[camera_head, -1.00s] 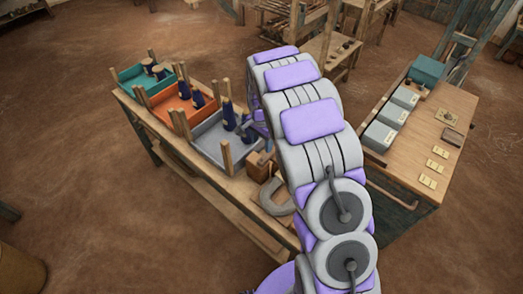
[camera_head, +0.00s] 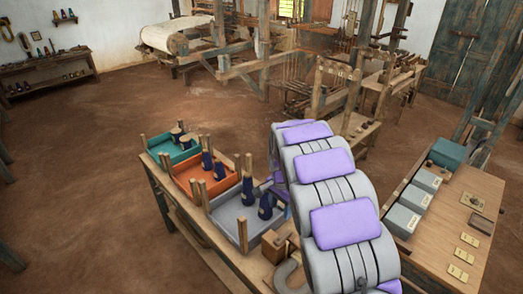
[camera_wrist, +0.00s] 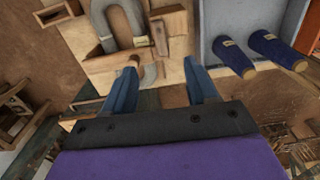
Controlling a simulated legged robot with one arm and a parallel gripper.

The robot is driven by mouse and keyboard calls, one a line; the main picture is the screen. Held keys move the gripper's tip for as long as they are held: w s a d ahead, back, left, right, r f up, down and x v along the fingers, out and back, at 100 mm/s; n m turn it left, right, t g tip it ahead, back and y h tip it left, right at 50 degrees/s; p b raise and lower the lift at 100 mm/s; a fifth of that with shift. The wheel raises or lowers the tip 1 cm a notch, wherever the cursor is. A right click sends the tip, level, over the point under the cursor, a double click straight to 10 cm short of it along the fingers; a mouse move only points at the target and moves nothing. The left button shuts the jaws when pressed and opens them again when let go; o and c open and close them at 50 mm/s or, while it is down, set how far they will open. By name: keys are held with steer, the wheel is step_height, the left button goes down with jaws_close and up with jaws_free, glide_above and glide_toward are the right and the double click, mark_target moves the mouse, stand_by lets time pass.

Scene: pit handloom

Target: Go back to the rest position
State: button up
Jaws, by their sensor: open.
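My gripper (camera_wrist: 160,82) shows in the wrist view with its two blue fingers apart and nothing between them. It is over the wooden bench, beside the grey tray (camera_wrist: 222,18), which holds two dark blue cones (camera_wrist: 233,56) (camera_wrist: 272,48). In the head view my purple and grey arm reaches over the right end of the bench and hides most of the gripper.
An orange tray (camera_head: 188,190) and a teal tray (camera_head: 158,155) hold more cones and spools. A grey horseshoe-shaped piece (camera_head: 286,277) lies on the bench. A table (camera_head: 462,215) with grey boxes stands right. Looms stand behind; brown floor is open to the left.

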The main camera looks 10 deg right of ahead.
steer(key=shift+s, duration=0.1)
steer(key=s+r+n+b, duration=0.2)
steer(key=s+r, duration=0.4)
steer(key=s, duration=0.4)
steer(key=s+n+g+b, duration=0.1)
steer(key=s+n+b, duration=0.3)
steer(key=s, duration=2.7)
steer(key=n, duration=0.5)
steer(key=shift+s+a+r+g, duration=0.15)
steer(key=shift+a+r+g, duration=0.15)
steer(key=shift+g, duration=0.1)
